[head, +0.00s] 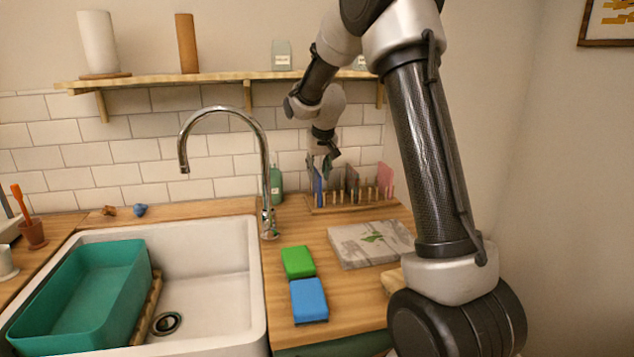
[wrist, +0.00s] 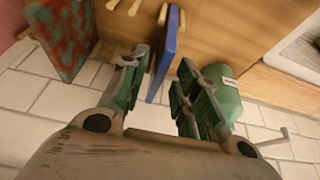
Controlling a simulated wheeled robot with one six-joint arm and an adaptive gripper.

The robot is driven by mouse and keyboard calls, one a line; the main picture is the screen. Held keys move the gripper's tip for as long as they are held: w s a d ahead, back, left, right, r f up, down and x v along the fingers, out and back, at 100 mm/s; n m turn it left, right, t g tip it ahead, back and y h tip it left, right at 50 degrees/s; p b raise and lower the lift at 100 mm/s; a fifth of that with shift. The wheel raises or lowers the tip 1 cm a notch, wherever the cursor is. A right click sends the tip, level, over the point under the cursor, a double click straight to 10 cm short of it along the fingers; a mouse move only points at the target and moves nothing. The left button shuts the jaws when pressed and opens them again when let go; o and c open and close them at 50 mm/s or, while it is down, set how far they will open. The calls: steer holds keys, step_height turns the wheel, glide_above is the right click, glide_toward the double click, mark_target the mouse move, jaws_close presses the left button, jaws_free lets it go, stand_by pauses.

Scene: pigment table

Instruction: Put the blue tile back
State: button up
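The blue tile (head: 318,190) stands upright at the left end of the wooden peg rack (head: 345,206). In the wrist view the blue tile (wrist: 171,48) shows nearly edge-on, with pegs beside it. My gripper (head: 324,166) is at the tile's top edge in the head view.
Other tiles, including a pinkish one (head: 385,180), stand farther right in the rack. A green bottle (head: 276,186) stands left of it, near the faucet (head: 265,190). A marbled slab (head: 371,243), a green block (head: 298,262) and a blue block (head: 309,300) lie in front.

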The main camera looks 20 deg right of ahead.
steer(key=v, duration=0.5)
steer(key=shift+s+r, duration=0.1)
steer(key=shift+r, duration=0.25)
steer(key=s+a+r+n, duration=0.1)
steer(key=s+r, duration=0.3)
steer(key=s, duration=1)
steer(key=s+a+r, duration=0.1)
steer(key=s+r, duration=0.2)
steer(key=s, duration=1)
steer(key=s+f+n, duration=0.1)
steer(key=s+f, duration=0.2)
steer(key=s, duration=0.9)
steer(key=shift+a+f+y, duration=0.2)
steer(key=shift+f+y, duration=0.05)
steer(key=shift+y, duration=0.15)
